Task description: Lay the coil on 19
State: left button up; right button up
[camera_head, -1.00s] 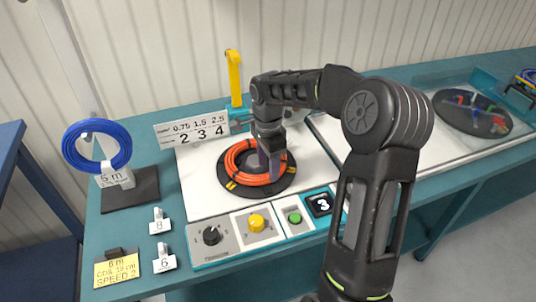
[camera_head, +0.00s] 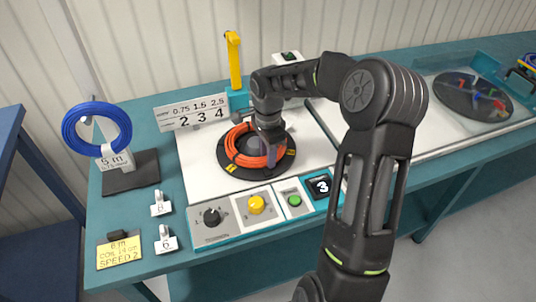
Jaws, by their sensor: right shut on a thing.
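An orange coil (camera_head: 238,157) with black ties is at the black round plate (camera_head: 268,174) on the white bench top. The plate has yellow marks near its rim. My right gripper (camera_head: 268,158) points down at the right side of the coil and is shut on it. The fingers hide that part of the coil. I cannot tell whether the coil rests fully on the plate or is slightly raised. No mark reading 19 is legible on the plate. A yellow note (camera_head: 118,252) at the front left carries small writing about the coil. My left gripper is not in view.
A blue coil (camera_head: 97,128) hangs on a stand at left. A control panel with a black knob (camera_head: 212,217), yellow knob (camera_head: 256,204) and green button (camera_head: 294,200) lies in front. A yellow lever (camera_head: 234,62) and number sign (camera_head: 192,118) stand behind. Small tags are at left.

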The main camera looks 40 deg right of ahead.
grip_shut()
dwell(0.8)
jog(key=shift+o, duration=0.3)
grip_release()
grip_shut()
jog(key=shift+w+r, duration=0.1)
jog(key=shift+r, duration=0.05)
dwell(0.5)
jog(key=shift+r+p, duration=0.35)
jog(key=shift+r, duration=0.3)
